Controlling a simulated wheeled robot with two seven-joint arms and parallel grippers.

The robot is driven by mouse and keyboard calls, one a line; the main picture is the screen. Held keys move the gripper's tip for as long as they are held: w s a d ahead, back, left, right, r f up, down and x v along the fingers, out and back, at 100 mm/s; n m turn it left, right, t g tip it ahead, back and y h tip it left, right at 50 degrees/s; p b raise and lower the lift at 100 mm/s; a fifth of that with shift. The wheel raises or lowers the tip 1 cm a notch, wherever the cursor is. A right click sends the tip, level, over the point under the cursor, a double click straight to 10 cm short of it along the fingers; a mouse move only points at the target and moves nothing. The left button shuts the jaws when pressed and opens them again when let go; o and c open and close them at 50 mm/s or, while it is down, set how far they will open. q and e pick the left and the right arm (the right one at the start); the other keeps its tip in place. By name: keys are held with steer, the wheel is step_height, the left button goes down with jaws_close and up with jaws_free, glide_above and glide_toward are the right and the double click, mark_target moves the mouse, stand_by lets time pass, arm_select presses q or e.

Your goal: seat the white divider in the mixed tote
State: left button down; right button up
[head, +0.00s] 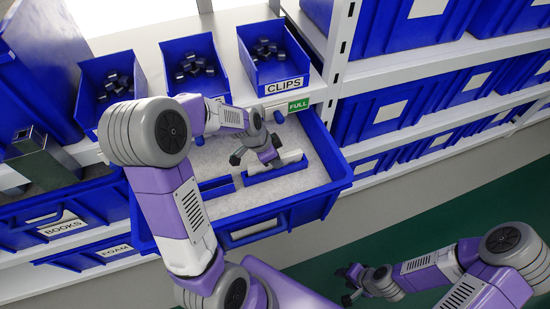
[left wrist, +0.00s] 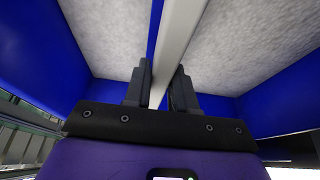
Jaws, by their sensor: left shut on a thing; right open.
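The mixed tote (head: 262,228) is a blue pulled-out bin with a pale speckled floor, in the middle of the head view. The white divider (head: 289,158) is a thin pale strip inside the tote's outline, along a blue slotted strip (head: 274,172). My left gripper (head: 257,158) is over the tote and shut on the divider. In the left wrist view the divider (left wrist: 182,42) runs between the two fingers (left wrist: 162,92), beside a blue strip. I cannot tell whether it sits in the slot. My right gripper (head: 348,284) is open and empty, outside the tote at lower right.
Small blue bins with dark parts stand on the shelf behind, one labelled CLIPS (head: 284,87). A green FULL tag (head: 298,105) is at the shelf edge. Bins labelled BOOKS (head: 62,227) and FOAM (head: 117,250) are at left. Green floor (head: 440,215) is open at right.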

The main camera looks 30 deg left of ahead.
arm_select(q)
steer(key=shift+f, duration=0.2)
steer(key=c, duration=0.9)
jaws_free()
steer(key=shift+r, duration=0.1)
steer(key=shift+r, duration=0.1)
steer(key=shift+r, duration=0.4)
steer(key=p+v, duration=0.3)
steer(key=v, duration=0.7)
steer(key=shift+s+a+r+p, duration=0.25)
steer(key=shift+r+p, duration=0.1)
steer(key=shift+r, duration=0.25)
